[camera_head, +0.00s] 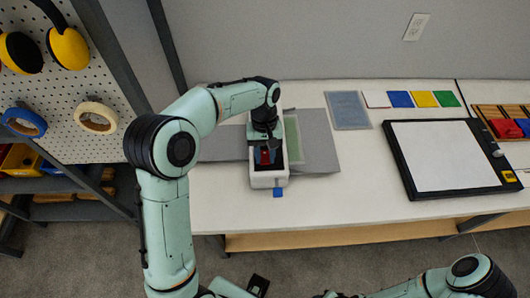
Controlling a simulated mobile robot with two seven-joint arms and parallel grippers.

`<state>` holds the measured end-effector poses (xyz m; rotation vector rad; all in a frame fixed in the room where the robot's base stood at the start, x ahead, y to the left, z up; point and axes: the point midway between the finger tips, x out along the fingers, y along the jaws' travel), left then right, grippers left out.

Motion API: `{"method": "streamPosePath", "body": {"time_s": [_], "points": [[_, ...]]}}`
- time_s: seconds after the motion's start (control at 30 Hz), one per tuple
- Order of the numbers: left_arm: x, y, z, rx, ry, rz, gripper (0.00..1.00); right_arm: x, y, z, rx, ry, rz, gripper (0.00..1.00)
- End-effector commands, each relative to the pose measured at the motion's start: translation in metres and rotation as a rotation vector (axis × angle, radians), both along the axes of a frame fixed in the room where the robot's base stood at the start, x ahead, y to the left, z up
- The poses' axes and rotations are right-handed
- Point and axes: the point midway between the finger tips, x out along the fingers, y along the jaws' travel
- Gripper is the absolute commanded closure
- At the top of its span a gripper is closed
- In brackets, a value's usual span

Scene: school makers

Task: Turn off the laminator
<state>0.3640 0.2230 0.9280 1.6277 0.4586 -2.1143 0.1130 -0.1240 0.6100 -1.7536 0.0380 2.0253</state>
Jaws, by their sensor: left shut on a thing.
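The laminator (257,180) is a narrow white device standing near the front edge of the white table. A blue tab (278,192) sticks out at its front end. A red part (265,157) shows on its top, partly hidden by my gripper. My left gripper (266,149) points down over the laminator and is shut at the red part. The fingertips are small and dark here, so the exact contact is unclear.
Flat grey sheets (318,150) extend on both sides of the laminator, with a greenish sheet (292,138) beside it. A blue-grey sheet (348,110), coloured cards (399,99) and a black-framed board (450,155) lie to the right. A pegboard (80,100) stands left.

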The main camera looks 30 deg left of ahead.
Motion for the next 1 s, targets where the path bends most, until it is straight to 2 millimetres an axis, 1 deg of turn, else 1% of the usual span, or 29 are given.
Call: {"method": "streamPosePath", "body": {"time_s": [0.03, 0.07, 0.1, 0.4, 0.53, 0.67, 0.8, 1.0], "points": [[0.000, 0.000, 0.000, -0.001, 0.001, 0.000, 0.65, 0.000, 0.000, 0.000, 0.000, 0.000, 0.000, 0.57], [0.000, 0.000, 0.000, -0.001, 0.001, 0.000, 0.55, 0.000, 0.000, 0.000, 0.000, 0.000, 0.000, 0.57], [0.000, 0.000, 0.000, -0.001, 0.001, 0.000, 0.43, 0.000, 0.000, 0.000, 0.000, 0.000, 0.000, 0.57], [0.000, 0.000, 0.001, 0.000, 0.000, 0.000, 0.43, 0.000, 0.000, 0.000, 0.000, 0.000, 0.000, 0.57], [0.002, 0.001, 0.011, 0.001, -0.001, 0.000, 0.43, 0.002, 0.000, 0.003, 0.001, -0.002, 0.000, 0.57], [0.008, 0.004, 0.034, 0.001, -0.004, 0.001, 0.43, 0.005, 0.000, 0.008, 0.000, -0.006, 0.000, 0.57], [0.016, 0.009, 0.067, 0.002, -0.006, 0.001, 0.43, 0.011, 0.000, 0.018, 0.000, -0.012, 0.000, 0.57], [0.025, 0.014, 0.107, 0.000, -0.005, 0.000, 0.43, 0.020, 0.000, 0.030, 0.000, -0.023, 0.001, 0.57]]}}
